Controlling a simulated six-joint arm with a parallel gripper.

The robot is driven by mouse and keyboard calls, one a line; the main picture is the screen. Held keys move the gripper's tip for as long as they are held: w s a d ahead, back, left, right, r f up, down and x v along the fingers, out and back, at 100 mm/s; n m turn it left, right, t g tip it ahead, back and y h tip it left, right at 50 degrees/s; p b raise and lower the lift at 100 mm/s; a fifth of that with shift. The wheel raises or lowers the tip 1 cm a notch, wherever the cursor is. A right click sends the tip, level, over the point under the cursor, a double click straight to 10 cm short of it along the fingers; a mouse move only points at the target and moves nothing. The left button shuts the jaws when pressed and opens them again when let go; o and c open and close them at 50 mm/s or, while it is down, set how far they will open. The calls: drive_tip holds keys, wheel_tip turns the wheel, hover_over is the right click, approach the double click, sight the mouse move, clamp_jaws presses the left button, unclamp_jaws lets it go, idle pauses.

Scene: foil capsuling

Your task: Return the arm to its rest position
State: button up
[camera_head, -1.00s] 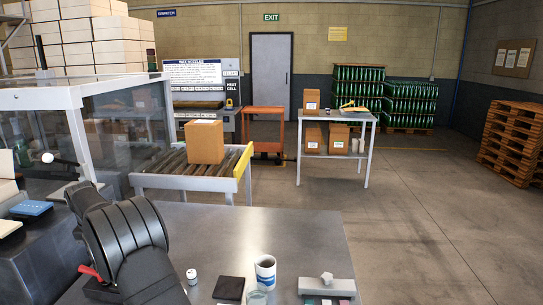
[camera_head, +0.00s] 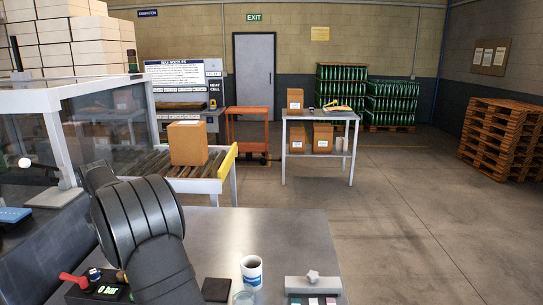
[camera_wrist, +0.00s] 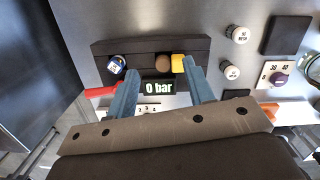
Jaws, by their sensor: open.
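My gripper (camera_wrist: 160,93) shows in the wrist view with its two blue-grey fingers spread apart and nothing between them. It hangs over a dark control block with a "0 bar" display (camera_wrist: 158,87), a red lever (camera_wrist: 101,91), a yellow part (camera_wrist: 178,64) and round knobs. In the head view my dark arm rises in the left foreground and hides the fingers. The control block with its display (camera_head: 108,290) and red lever (camera_head: 73,279) shows beside the arm at the bottom left.
The steel bench (camera_head: 260,235) carries a white and blue cup (camera_head: 251,270), a dark square pad (camera_head: 216,289) and a grey block (camera_head: 313,286). A glass-walled enclosure (camera_head: 110,115) stands at left. A roller conveyor with a carton (camera_head: 188,143) lies behind. The bench's middle is clear.

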drive_tip(key=s+d+m+g, duration=0.1)
drive_tip(key=s+d+m, duration=0.4)
drive_tip(key=d+m, duration=0.5)
drive_tip(key=s+d+f+m+h, duration=0.1)
drive_tip(key=s+d+m, duration=0.4)
drive_tip(key=d+m, duration=0.4)
drive_tip(key=shift+d+f+m+g+h, duration=0.3)
drive_tip(key=shift+d+m+g, duration=0.1)
drive_tip(key=shift+m, duration=1.8)
